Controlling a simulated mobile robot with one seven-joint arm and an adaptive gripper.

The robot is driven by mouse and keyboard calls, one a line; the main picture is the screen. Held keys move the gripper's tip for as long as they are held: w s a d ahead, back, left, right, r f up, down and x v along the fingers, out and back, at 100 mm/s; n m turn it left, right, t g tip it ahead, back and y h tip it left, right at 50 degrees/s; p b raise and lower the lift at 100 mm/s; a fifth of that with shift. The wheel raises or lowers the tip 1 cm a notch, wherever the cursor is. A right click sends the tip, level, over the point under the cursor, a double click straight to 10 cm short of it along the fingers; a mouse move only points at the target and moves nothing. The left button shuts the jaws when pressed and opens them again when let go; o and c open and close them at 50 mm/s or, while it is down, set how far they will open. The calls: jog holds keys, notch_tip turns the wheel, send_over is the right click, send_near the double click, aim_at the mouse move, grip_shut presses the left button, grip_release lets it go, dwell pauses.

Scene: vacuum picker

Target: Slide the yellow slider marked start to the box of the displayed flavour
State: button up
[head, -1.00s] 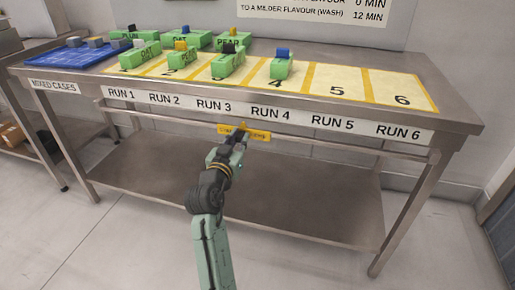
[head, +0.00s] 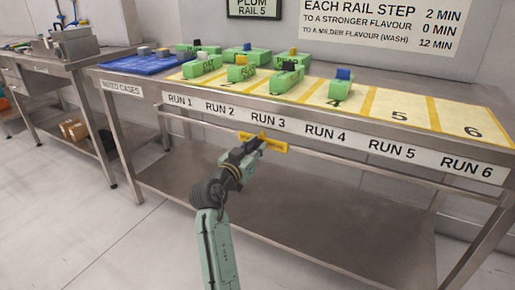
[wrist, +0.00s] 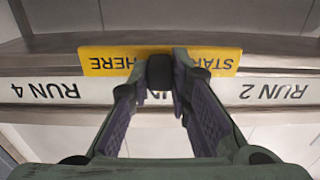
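The yellow slider (head: 276,147), marked start here, sits on the rail below the table's front edge, under the RUN 3 label. It also shows upside down in the wrist view (wrist: 105,62), between the RUN 4 and RUN 2 labels. My gripper (head: 260,143) is at its middle, its fingers (wrist: 160,75) closed about a dark knob there and hiding part of the lettering. The display (head: 254,7) on the wall reads PLUM, RAIL 5. Several green boxes with coloured knobs stand on the tabletop, including one with a blue knob (head: 342,91) by number 4; their labels are mostly unreadable now.
The numbered yellow mat (head: 398,115) is bare at 5 and 6. A blue tray (head: 140,65) with small blocks is at the left end. The rail (head: 345,170) runs clear to the right. A lower shelf (head: 330,225) is empty. Another steel bench (head: 55,75) stands at left.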

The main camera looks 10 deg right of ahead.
jog(key=o, duration=0.4)
jog(key=shift+o, duration=0.2)
jog(key=v, duration=1.2)
